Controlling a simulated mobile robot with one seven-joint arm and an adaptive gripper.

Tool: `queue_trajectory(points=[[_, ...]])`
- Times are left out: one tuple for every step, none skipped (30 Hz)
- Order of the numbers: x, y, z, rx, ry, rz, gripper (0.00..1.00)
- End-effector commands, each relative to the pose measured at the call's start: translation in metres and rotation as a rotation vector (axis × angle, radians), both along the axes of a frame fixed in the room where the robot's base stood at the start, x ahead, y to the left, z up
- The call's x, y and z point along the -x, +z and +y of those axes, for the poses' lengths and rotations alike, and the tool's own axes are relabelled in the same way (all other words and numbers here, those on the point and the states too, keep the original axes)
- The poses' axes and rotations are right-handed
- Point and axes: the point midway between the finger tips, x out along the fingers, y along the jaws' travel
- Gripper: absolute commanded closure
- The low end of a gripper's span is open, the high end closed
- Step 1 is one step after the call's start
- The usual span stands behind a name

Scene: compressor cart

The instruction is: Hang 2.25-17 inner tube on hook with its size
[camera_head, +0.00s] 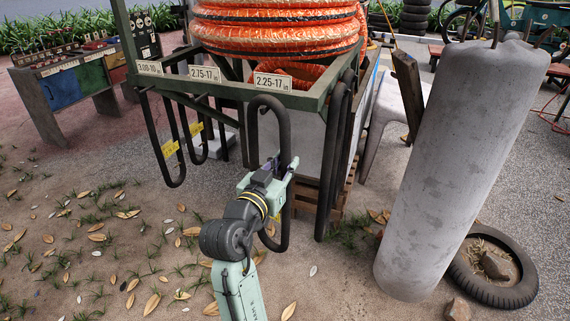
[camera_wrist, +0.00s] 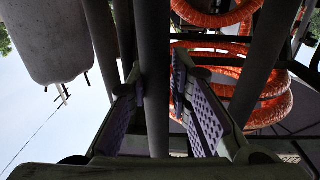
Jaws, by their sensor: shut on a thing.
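A black inner tube (camera_head: 254,125) hangs upright as a long narrow loop in front of the green rack, its top bend just below the "2.25-17" label (camera_head: 272,82). I cannot tell whether that bend sits over a hook; the hook is not clear. My gripper (camera_head: 284,170) is shut on the tube's right-hand strand at about mid-height. In the wrist view the dark strand (camera_wrist: 153,80) runs between the two purple-padded fingers. The "2.75-17" label (camera_head: 205,74) and "3.00-10"-like label (camera_head: 149,68) are farther left on the same rail.
Tubes with yellow tags (camera_head: 170,148) hang at the rack's left. More black tubes (camera_head: 334,140) hang at its right corner, close to my gripper. Orange hose coils (camera_head: 275,28) lie on top.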

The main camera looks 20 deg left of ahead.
Motion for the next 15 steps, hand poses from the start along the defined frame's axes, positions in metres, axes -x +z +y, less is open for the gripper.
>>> queue_trajectory(points=[[0.0002,0.0011,-0.0001,-0.001,0.000,-0.002,1.00],[0.0002,0.0011,-0.0002,-0.001,0.000,-0.002,1.00],[0.0002,0.0011,-0.0002,-0.001,0.000,-0.002,1.00],[0.0002,0.0010,-0.0002,-0.001,0.000,-0.002,0.80],[0.0002,0.0010,-0.0002,-0.001,0.000,-0.002,0.78],[0.0002,0.0010,-0.0001,-0.001,0.000,-0.002,0.75],[0.0002,0.0009,-0.0001,-0.001,0.000,-0.002,0.73],[0.0002,0.0008,-0.0001,-0.001,0.000,-0.002,0.71],[0.0001,0.0008,-0.0001,-0.001,0.000,-0.002,0.68],[0.0001,0.0007,-0.0001,-0.001,0.000,-0.001,0.66],[0.0001,0.0006,-0.0001,-0.001,0.000,-0.001,0.64],[0.0001,0.0005,-0.0001,-0.001,0.000,-0.001,0.62],[0.0001,0.0004,-0.0001,0.000,0.000,-0.001,0.60],[0.0001,0.0003,-0.0001,0.000,0.000,-0.001,0.58],[0.0001,0.0003,-0.0001,0.000,0.000,-0.001,0.58]])
